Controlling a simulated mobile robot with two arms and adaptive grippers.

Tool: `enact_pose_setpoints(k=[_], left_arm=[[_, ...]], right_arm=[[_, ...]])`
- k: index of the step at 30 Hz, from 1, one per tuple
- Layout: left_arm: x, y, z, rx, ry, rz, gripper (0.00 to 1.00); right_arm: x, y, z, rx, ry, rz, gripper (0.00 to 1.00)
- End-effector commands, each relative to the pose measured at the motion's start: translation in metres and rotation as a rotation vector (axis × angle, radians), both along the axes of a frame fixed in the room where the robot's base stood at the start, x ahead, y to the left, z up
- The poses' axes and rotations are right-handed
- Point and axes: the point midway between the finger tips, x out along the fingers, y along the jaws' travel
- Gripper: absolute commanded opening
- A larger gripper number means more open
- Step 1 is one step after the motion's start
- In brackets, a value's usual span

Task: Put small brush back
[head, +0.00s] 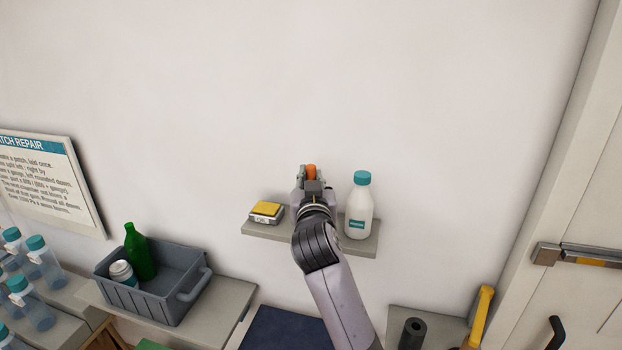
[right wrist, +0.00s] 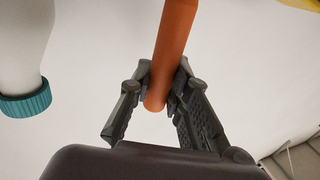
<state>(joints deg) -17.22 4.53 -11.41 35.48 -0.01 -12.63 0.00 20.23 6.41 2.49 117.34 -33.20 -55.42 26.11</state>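My right gripper (head: 311,178) is in front of the small wall shelf (head: 282,233), between the sponge and the bottle. Its fingers (right wrist: 159,92) are closed on both sides of an orange handle (right wrist: 173,45), which I take for the small brush. The orange part also shows in the head view (head: 312,170) at the gripper's tip. The brush's bristles are out of sight, and I cannot tell whether it touches the shelf. My left gripper is not in view.
On the shelf, a yellow-topped box (head: 267,211) stands left of my gripper and a white bottle with a teal cap (head: 358,212) stands right. Below left is a grey crate (head: 160,305) with a green bottle (head: 140,255) and a can. The wall above is bare.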

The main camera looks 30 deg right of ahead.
Motion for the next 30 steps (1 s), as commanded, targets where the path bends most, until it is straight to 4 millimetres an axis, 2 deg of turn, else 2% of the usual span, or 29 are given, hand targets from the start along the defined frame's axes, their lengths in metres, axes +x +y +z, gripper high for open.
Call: enact_pose_setpoints(k=[9,20,23,30], left_arm=[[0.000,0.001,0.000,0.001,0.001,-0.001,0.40],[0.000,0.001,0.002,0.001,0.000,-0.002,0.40],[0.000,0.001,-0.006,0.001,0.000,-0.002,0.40],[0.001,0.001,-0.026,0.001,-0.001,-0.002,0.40]], right_arm=[[0.000,0.000,-0.001,0.001,0.002,-0.001,0.37],[-0.001,0.000,0.003,0.000,0.001,0.000,0.37],[-0.010,0.007,-0.001,0.002,-0.001,0.001,0.37],[-0.052,0.032,-0.002,0.004,-0.003,0.002,0.37]])
